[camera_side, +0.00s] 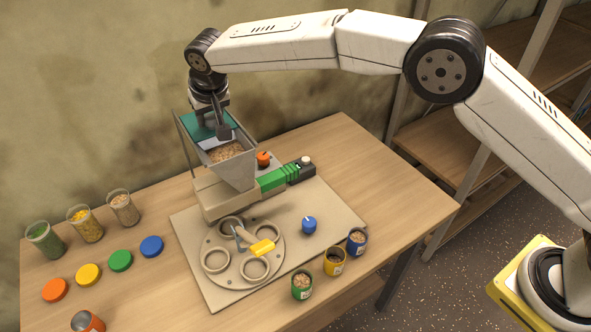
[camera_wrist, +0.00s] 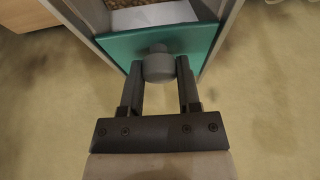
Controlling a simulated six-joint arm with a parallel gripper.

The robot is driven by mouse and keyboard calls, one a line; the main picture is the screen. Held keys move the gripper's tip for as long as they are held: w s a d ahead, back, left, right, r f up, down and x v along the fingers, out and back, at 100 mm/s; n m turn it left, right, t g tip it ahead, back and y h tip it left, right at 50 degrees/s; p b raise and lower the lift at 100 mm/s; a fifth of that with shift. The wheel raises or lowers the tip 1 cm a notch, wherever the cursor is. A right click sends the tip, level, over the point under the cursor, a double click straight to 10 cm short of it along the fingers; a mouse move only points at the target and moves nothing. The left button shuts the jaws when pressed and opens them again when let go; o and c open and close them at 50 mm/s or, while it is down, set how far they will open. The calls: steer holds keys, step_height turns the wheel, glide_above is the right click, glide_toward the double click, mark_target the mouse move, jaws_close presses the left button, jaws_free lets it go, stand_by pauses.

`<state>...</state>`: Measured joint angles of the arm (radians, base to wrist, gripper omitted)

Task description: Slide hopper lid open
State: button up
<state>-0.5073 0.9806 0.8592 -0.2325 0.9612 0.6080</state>
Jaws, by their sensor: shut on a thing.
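The hopper (camera_side: 235,172) is a grey funnel on a beige housing, with tan grain (camera_side: 226,151) showing in its uncovered front part. The teal lid (camera_side: 196,127) covers the back part of the hopper top, and in the wrist view the lid (camera_wrist: 117,47) sits between the two hopper side walls. A round grey knob (camera_wrist: 158,64) stands on the lid. My gripper (camera_wrist: 158,72) has its two fingers closed on either side of this knob. In the side view my gripper (camera_side: 221,128) hangs over the hopper, and its fingertips partly hide the knob.
A round plate with several ring holders (camera_side: 216,260) and a yellow-handled tool (camera_side: 262,247) lies in front. A blue knob (camera_side: 309,224) is right of it. Jars (camera_side: 85,223), coloured caps (camera_side: 88,274) and small filled cans (camera_side: 334,262) stand around. The table's right side is clear.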

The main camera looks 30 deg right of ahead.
mark_target(210, 116)
steer(key=shift+w+r, duration=0.1)
steer(key=shift+w, duration=1.15)
steer(key=o, duration=0.9)
steer(key=shift+s, duration=0.1)
steer(key=shift+v, duration=2.9)
steer(key=shift+r, duration=0.15)
steer(key=shift+r, duration=2.85)
